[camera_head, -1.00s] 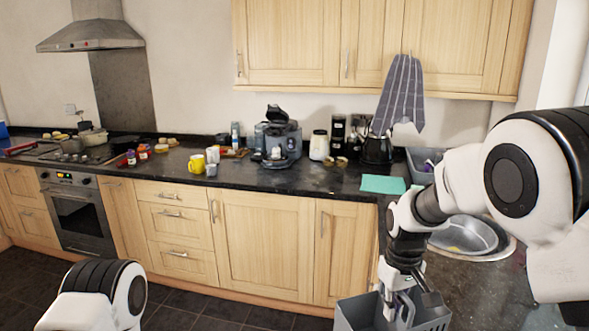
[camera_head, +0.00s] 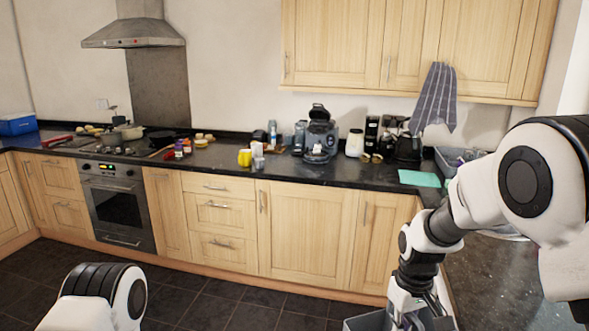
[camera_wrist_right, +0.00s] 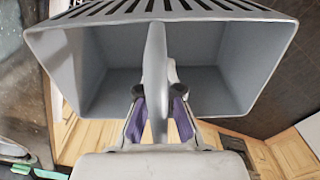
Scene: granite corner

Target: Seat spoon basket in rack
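The grey spoon basket (camera_wrist_right: 250,60) fills the top of the right wrist view, with a divider or handle up its middle and slots along its far side. My right gripper (camera_wrist_right: 158,98) has its two purple-padded fingers shut on that middle piece. In the head view the basket (camera_head: 368,323) hangs at the bottom edge, mostly cut off, in front of the cabinets. A grey plastic container, perhaps the rack (camera_head: 450,163), stands in the right corner of the counter, partly hidden by my right arm. My left gripper is out of view; only its arm shows, low at left.
The black counter (camera_head: 340,175) carries a coffee machine (camera_head: 320,135), a kettle (camera_head: 408,147), a white jar (camera_head: 354,143) and a yellow mug (camera_head: 245,158). A green cloth (camera_head: 419,178) lies near the corner. A striped towel (camera_head: 437,97) hangs above. The floor (camera_head: 200,300) is clear.

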